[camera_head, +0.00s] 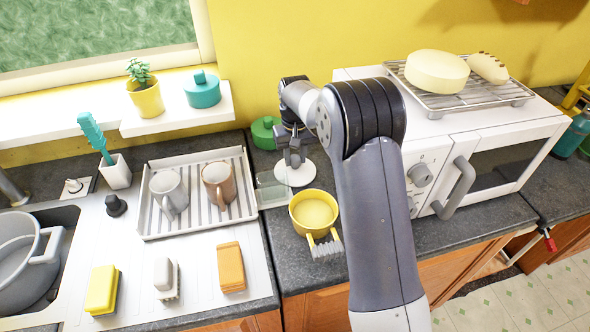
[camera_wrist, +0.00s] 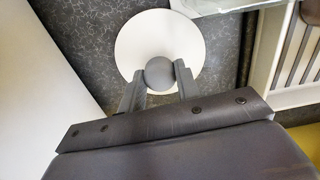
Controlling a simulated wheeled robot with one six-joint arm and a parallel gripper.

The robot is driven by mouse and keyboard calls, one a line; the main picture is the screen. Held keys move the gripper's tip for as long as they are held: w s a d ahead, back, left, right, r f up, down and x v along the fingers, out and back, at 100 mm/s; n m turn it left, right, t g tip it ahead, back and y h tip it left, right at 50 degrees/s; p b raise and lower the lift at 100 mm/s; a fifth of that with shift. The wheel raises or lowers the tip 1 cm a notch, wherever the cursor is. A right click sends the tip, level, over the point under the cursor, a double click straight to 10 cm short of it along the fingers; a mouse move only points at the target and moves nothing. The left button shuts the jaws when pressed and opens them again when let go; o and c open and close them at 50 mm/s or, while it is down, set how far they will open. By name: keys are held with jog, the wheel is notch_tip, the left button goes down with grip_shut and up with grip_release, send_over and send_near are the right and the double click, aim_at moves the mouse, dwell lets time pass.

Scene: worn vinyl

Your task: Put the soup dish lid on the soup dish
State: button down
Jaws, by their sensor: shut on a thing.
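The soup dish lid (camera_head: 296,175) is a flat white disc with a round grey knob; it also shows in the wrist view (camera_wrist: 150,35). My gripper (camera_head: 294,158) is above the lid, its fingers (camera_wrist: 160,80) shut on the knob from both sides. Whether the lid touches the counter or hangs just above it, I cannot tell. A round yellow dish (camera_head: 314,212), seemingly the soup dish, stands uncovered on the counter, in front of the lid and slightly right. The dish is not seen in the wrist view.
A clear glass board (camera_head: 272,192) lies left of the lid. A green pot (camera_head: 264,133) stands behind. The white microwave (camera_head: 440,150) is right, beyond my arm. A rack (camera_head: 150,222) with two mugs is left.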

jog(key=shift+r+p, duration=0.3)
jog(key=shift+r, duration=0.1)
dwell(0.4)
jog(key=shift+r+p, duration=1.4)
jog(key=shift+r, duration=0.35)
notch_tip(320, 180, up, 7)
jog(key=p, duration=0.5)
jog(key=s+d+f+b, duration=0.1)
jog(key=s+b, duration=0.3)
jog(key=s, duration=0.4)
jog(key=s+d+f+b, duration=0.2)
jog(key=s+b, duration=0.2)
jog(key=s, duration=0.5)
jog(key=shift+s+d+f, duration=0.3)
jog(key=shift+f, duration=0.1)
dwell(0.7)
jog(key=shift+f+b, duration=0.3)
jog(key=shift+f, duration=0.05)
jog(key=shift+f, duration=0.5)
dwell(1.0)
